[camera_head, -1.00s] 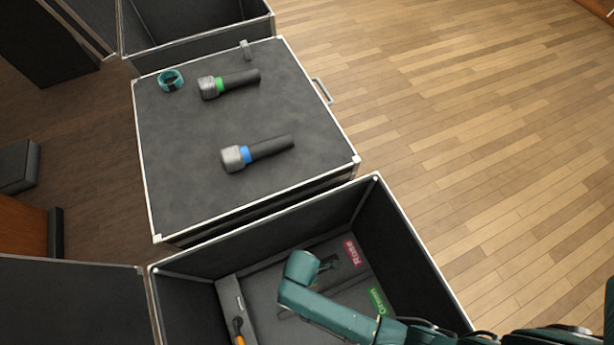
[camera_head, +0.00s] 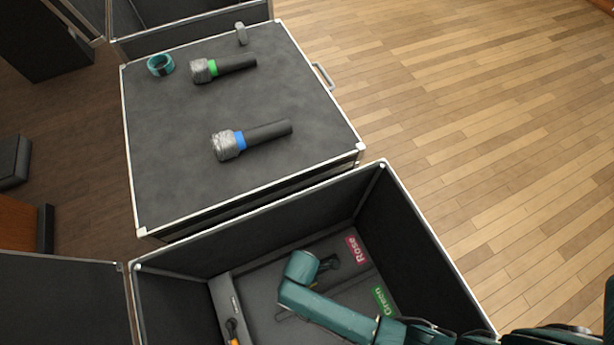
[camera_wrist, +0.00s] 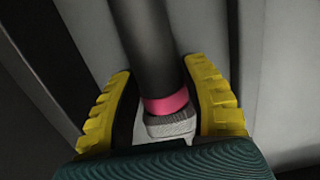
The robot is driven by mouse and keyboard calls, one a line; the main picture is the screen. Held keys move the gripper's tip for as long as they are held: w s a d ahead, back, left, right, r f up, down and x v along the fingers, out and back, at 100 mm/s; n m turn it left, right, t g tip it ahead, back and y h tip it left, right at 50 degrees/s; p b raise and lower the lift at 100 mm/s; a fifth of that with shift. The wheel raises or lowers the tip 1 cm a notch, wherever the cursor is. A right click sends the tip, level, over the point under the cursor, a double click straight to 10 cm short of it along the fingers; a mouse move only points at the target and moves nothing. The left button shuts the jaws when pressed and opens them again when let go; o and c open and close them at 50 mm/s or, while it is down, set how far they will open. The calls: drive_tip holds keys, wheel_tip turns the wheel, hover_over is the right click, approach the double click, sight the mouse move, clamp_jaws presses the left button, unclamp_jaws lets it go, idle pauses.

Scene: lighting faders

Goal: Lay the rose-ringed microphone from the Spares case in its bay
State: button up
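The rose-ringed microphone (camera_wrist: 167,103) is between my gripper's yellow-padded fingers in the wrist view. Its dark handle runs up the picture, and part of its silvery head shows below the pink ring. My gripper (camera_wrist: 160,80) has a finger close on each side of it; I cannot tell whether both touch. In the head view my gripper (camera_head: 326,264) is low inside the near open case (camera_head: 410,220), beside the red Rose label (camera_head: 356,249). My arm hides much of the bay there.
A green Green label (camera_head: 383,300) lies nearer in the same case. On the closed case lid (camera_head: 180,190) lie a blue-ringed microphone (camera_head: 252,138), a green-ringed microphone (camera_head: 223,68), a teal roll (camera_head: 160,65) and a small grey object (camera_head: 241,34).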

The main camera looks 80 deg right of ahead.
drive_tip(key=o, duration=0.3)
drive_tip(key=shift+o, duration=0.2)
wheel_tip(320, 180, up, 12)
drive_tip(key=shift+w+a, duration=0.2)
drive_tip(key=shift+w, duration=0.1)
wheel_tip(320, 180, up, 8)
drive_tip(key=p, duration=1)
idle(0.5)
idle(0.5)
